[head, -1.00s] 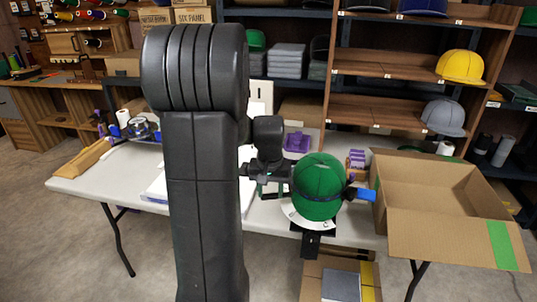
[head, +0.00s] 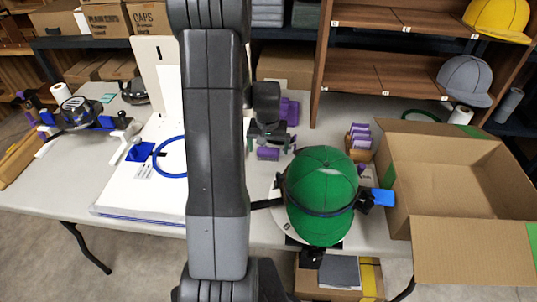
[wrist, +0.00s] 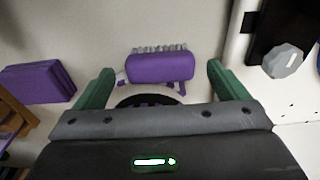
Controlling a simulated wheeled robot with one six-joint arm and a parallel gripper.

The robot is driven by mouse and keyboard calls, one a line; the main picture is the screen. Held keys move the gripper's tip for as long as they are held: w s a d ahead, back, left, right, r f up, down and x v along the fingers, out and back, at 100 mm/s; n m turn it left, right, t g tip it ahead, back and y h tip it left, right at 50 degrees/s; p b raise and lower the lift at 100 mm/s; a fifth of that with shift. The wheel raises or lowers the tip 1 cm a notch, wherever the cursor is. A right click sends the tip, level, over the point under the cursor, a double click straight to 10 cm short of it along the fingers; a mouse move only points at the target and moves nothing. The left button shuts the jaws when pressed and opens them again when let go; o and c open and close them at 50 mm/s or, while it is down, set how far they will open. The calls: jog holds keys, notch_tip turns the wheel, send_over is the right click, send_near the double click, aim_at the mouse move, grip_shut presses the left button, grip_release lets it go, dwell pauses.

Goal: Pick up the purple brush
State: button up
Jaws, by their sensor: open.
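The purple brush (wrist: 160,67) with pale bristles lies on the white table, in the upper middle of the wrist view. In the head view it looks like the small purple piece (head: 268,154) below my gripper. My gripper (wrist: 159,70) is open, with one green finger on each side of the brush in the wrist view. I see no contact between fingers and brush; the height gap cannot be told. In the head view my gripper (head: 268,143) is small and partly hidden by my arm.
A green cap (head: 322,190) on a stand is close to the gripper's right. A purple stack (head: 289,110) lies behind it. A wooden holder (head: 360,148) and open cardboard box (head: 455,170) are further right. A white board (head: 140,205) with a blue hoop is left.

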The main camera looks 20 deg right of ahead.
aim_at(268, 149)
jog(key=shift+w+f, duration=0.1)
jog(key=shift+f, duration=1)
jog(key=c, duration=1.1)
jog(key=shift+o, duration=0.2)
notch_tip(268, 149, up, 10)
jog(key=shift+r+p, duration=0.1)
jog(key=shift+p, duration=0.35)
